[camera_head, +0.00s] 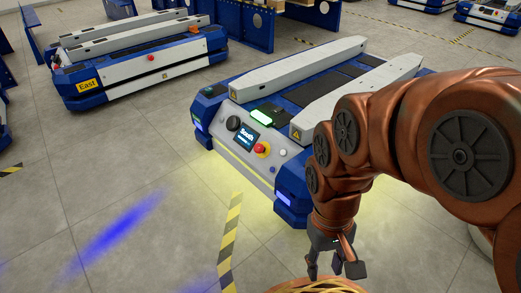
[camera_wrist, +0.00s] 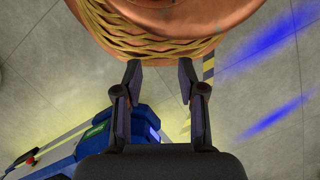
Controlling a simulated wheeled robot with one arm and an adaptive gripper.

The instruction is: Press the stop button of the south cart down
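The south cart (camera_head: 330,85) is blue and white, with a small screen reading "South" (camera_head: 247,138) on its sloped front panel. Its stop button (camera_head: 262,148) is a red knob on a yellow ring, right of the screen. In the wrist view the red knob (camera_wrist: 30,160) shows small at the lower left, and a blue corner of the cart (camera_wrist: 143,122) shows beside my fingers. My gripper (camera_head: 334,268) hangs in front of the cart's right front corner, apart from the button. Its two fingers (camera_wrist: 160,78) are spread, with nothing between them.
Blue racks (camera_head: 235,22) stand behind. More carts (camera_head: 488,14) are at the top right. Floor in front and left of the south cart is clear, with a yellow-black stripe (camera_head: 230,240).

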